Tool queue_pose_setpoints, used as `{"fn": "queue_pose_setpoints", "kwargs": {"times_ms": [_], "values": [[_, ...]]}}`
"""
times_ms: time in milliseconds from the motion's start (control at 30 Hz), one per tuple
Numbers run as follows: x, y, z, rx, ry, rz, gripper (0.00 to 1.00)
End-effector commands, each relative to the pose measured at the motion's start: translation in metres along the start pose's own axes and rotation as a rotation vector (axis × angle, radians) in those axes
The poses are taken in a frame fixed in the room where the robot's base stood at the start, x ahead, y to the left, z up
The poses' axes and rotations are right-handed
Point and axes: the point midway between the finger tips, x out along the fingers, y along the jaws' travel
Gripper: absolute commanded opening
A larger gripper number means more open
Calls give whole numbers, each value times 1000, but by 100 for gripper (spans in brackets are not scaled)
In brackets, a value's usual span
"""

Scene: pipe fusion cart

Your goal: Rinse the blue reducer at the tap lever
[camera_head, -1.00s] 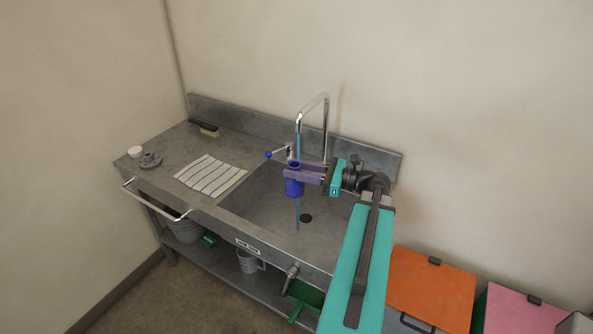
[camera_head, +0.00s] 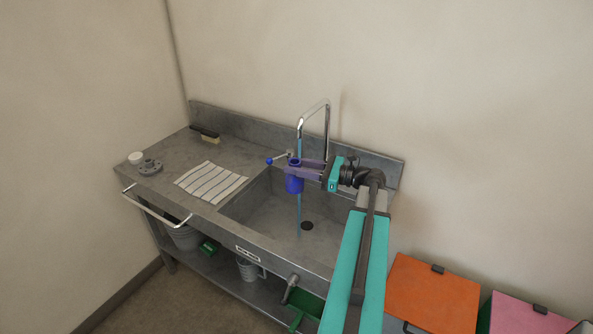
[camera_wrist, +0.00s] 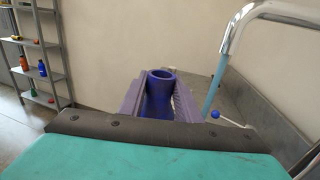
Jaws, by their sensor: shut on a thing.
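The blue reducer (camera_head: 294,184) is upright over the sink, its round open end facing up. My gripper (camera_head: 303,169) is shut on it from the right. In the wrist view the reducer (camera_wrist: 160,88) stands between the purple fingers (camera_wrist: 157,104). The tap (camera_head: 327,128) has a tall chrome spout, and a light blue water stream (camera_head: 299,217) falls from it past the reducer into the basin. In the wrist view the stream (camera_wrist: 214,88) runs right of the reducer's rim; I cannot tell whether they touch. The tap lever (camera_head: 270,160) has a blue ball end and lies just left of the reducer.
The sink basin (camera_head: 255,205) is bare around its drain. A striped cloth (camera_head: 211,182), a brush (camera_head: 206,134), a grey flange (camera_head: 150,167) and a white cap (camera_head: 136,158) lie on the left counter. An orange lid (camera_head: 433,290) is at lower right.

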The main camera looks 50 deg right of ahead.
Motion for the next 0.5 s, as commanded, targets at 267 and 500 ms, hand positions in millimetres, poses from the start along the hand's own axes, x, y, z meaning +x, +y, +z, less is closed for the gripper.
{"fn": "queue_pose_setpoints", "kwargs": {"times_ms": [267, 500], "values": [[7, -19, -4, 0, -1, 0, 7], [12, -33, -8, 0, -1, 0, 7]]}}
